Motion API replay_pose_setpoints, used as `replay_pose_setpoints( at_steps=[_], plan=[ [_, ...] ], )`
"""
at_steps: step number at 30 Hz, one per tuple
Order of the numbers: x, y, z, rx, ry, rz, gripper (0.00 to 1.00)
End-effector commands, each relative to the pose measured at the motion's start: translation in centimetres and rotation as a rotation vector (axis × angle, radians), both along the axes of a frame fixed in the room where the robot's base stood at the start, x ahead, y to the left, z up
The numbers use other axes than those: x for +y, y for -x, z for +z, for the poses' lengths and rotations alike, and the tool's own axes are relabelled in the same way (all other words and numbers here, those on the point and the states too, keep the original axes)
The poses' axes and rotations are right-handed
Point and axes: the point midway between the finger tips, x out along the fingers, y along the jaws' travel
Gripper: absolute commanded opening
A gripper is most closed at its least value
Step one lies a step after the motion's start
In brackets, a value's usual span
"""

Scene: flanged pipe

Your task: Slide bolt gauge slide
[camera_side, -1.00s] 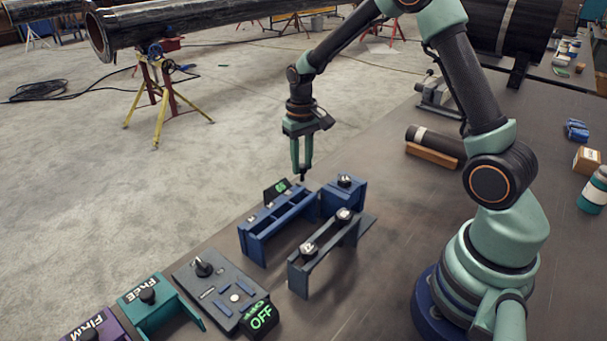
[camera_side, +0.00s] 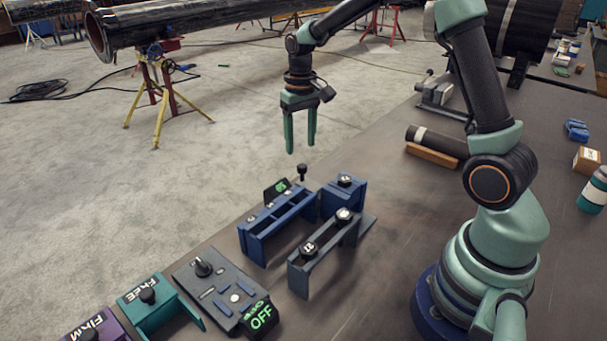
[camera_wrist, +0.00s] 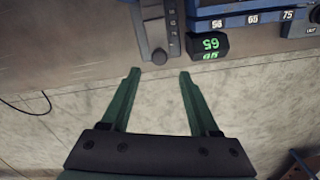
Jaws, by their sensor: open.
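The black knob (camera_side: 302,169) of the slide stands upright at the far end of the blue gauge block (camera_side: 262,232). In the wrist view the knob lies just beyond the gap between the fingertips (camera_wrist: 160,72).
A grey bracket with two black knobs (camera_side: 325,256) stands right of the gauge. A box with a round dial and green OFF display (camera_side: 222,287), a teal FREE block (camera_side: 155,309) and a purple block (camera_side: 92,330) line the front left. The blue scale (camera_wrist: 252,20) shows 65 and 75.

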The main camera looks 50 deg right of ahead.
Motion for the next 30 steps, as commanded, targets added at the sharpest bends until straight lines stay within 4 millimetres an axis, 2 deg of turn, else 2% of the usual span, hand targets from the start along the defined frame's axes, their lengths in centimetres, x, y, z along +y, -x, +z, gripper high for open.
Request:
replay_pose_setpoints(
  at_steps=[3,9,15,25,30],
  plan=[
    [0.0,-0.1,2.5,-0.005,0.001,0.0,0.61],
    [0.0,-0.1,5.2,-0.005,0.001,0.0,0.61],
    [0.0,0.0,6.1,-0.001,0.0,0.001,0.61],
    [0.1,0.1,6.3,-0.006,0.001,0.003,0.61],
    [1.2,1.5,8.3,-0.058,0.011,0.03,0.61]
  ],
)
